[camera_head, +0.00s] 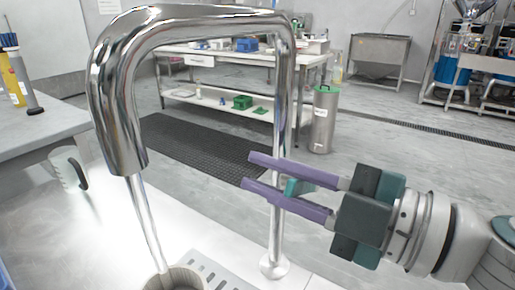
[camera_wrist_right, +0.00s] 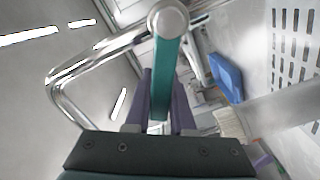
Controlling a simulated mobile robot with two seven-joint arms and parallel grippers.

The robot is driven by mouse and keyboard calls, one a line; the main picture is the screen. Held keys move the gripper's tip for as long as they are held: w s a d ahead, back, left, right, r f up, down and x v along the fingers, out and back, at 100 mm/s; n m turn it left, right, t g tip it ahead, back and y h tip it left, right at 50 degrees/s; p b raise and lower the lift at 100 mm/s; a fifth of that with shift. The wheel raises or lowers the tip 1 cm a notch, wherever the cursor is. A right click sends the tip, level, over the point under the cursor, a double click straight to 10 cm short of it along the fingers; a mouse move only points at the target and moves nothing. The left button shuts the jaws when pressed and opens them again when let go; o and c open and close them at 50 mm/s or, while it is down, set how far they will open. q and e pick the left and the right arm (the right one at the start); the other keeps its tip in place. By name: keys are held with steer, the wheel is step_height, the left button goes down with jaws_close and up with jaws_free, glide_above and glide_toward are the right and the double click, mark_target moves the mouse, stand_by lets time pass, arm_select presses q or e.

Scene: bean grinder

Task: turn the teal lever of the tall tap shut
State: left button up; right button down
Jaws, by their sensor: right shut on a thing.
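The tall chrome tap (camera_head: 112,95) stands in the front of the head view, its spout arching to the left. The teal lever (camera_head: 293,187) is at the tap's upright pipe, partly hidden by my fingers. My right gripper (camera_head: 247,170) comes in from the right with its purple fingers on either side of the lever, shut on it. In the right wrist view the teal lever (camera_wrist_right: 166,75) runs between the fingers toward a round chrome end.
A slotted drain plate (camera_head: 208,272) lies beside the container. A grey table (camera_head: 40,128) with bottles is at the left. A workbench (camera_head: 205,57), a steel canister (camera_head: 323,120) and a black floor mat (camera_head: 195,148) lie behind the tap.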

steer(key=shift+w+d+r+m+p, duration=0.2)
steer(key=shift+r+m+p, duration=0.15)
steer(key=shift+m+p, duration=0.35)
steer(key=shift+w+d+r+m+p, duration=0.1)
steer(key=shift+w+r+m+p, duration=0.2)
steer(key=shift+m+p, duration=0.35)
steer(key=shift+w+d+r+m+p, duration=0.15)
steer(key=shift+r+m+p, duration=0.2)
steer(key=shift+m+p, duration=0.35)
steer(key=shift+m, duration=0.25)
steer(key=c, duration=0.8)
jaws_free()
steer(key=shift+o, duration=0.2)
